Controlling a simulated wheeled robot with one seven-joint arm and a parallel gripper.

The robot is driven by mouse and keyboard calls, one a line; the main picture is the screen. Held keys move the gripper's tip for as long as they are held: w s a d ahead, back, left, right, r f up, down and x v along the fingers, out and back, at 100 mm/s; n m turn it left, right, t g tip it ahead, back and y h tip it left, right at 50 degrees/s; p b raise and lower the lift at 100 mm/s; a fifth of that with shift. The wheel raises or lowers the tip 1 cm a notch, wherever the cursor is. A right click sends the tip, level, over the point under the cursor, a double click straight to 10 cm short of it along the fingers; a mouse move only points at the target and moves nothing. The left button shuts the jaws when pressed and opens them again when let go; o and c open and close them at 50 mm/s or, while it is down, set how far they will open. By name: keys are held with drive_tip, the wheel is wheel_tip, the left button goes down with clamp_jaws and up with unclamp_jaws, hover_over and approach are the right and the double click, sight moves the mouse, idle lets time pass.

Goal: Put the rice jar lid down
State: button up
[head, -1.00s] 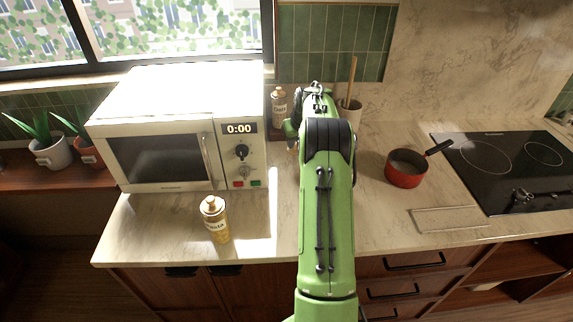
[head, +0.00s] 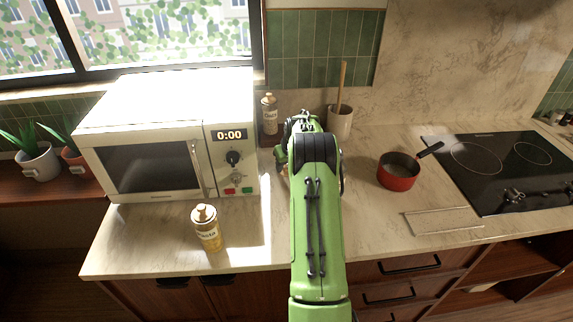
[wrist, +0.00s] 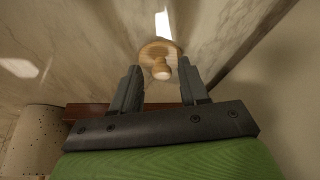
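A round tan wooden lid with a pale knob (wrist: 160,50) shows in the wrist view, just beyond my fingertips, over the marble counter; what lies directly under it is hidden. My gripper (wrist: 159,72) has its two fingers apart, one on each side of the knob, with gaps visible between knob and fingers. In the head view my own green arm hides most of the gripper and the lid. One labelled jar with a tan top (head: 208,229) stands in front of the microwave. Another lidded jar (head: 269,115) stands at the back; its label is too small to read surely.
The white microwave (head: 165,140) fills the left of the counter (head: 385,222). A utensil crock (head: 340,123) stands behind and right of my arm and shows in the wrist view (wrist: 35,140). A red pot (head: 398,172) stands left of the black cooktop (head: 500,165).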

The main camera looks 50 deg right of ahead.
drive_tip(key=v, duration=1.2)
drive_tip(key=shift+r+p, duration=0.2)
drive_tip(key=shift+p, duration=0.15)
